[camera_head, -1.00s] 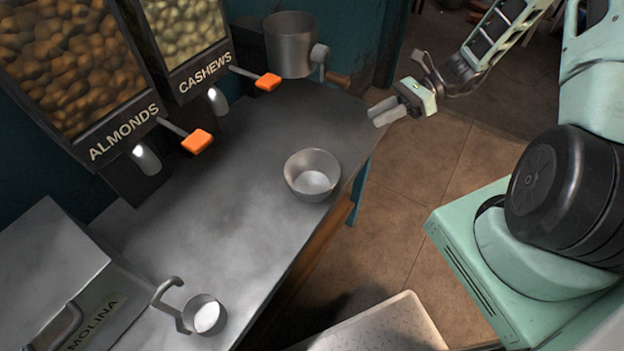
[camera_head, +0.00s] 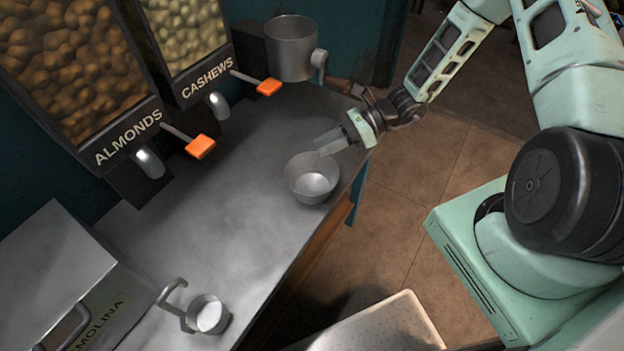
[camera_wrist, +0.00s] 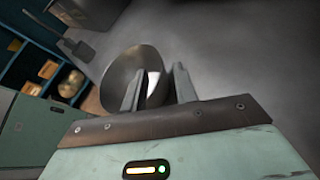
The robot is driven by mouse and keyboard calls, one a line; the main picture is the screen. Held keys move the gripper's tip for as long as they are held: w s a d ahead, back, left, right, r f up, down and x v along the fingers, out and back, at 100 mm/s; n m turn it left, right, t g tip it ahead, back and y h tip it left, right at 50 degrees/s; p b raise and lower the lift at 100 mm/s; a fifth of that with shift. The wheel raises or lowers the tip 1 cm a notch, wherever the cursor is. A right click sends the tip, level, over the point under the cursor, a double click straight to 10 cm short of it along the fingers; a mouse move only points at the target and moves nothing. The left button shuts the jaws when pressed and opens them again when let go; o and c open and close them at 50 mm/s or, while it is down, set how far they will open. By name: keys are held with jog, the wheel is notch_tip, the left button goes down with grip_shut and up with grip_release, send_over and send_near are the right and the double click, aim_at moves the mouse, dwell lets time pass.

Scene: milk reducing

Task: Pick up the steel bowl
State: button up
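In the wrist view the bowl (camera_wrist: 119,73) lies just beyond the fingers of my gripper (camera_wrist: 158,84). The two fingers are apart with a gap between them, and one overlaps the bowl in the picture. I cannot tell whether either finger touches the rim.
The metal counter (camera_head: 235,205) is clear left of the bowl. Nut dispensers with orange levers (camera_head: 201,147) line the wall. A small cup of white contents (camera_head: 208,315) sits at the front.

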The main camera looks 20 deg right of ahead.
jog(key=shift+x, duration=1.5)
grip_shut()
notch_tip(320, 180, up, 10)
